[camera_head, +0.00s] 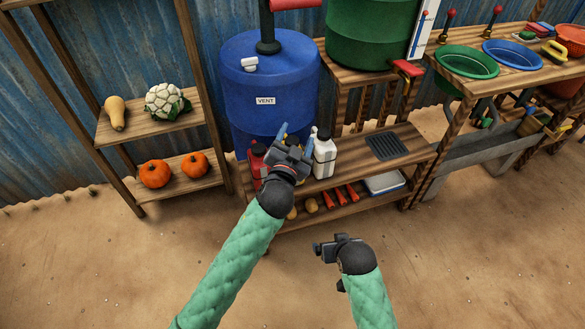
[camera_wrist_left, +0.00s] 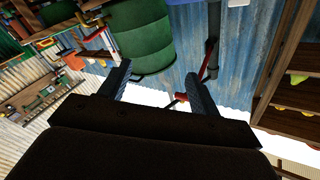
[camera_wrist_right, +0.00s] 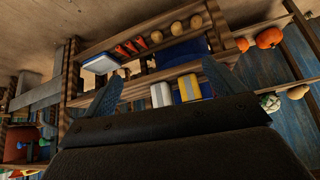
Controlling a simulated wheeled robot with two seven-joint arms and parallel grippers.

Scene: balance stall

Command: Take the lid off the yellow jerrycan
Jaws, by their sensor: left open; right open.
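That gripper is open and empty, fingers pointing up and away, above the bench's front. The left wrist view shows its two fingers apart with nothing between. My right gripper (camera_head: 320,249) is open and empty, low in front of the bench. Its spread fingers also show in the right wrist view (camera_wrist_right: 163,82).
A grey grate (camera_head: 387,147) lies on the bench's right part. Pumpkins (camera_head: 155,174) sit on the left rack.

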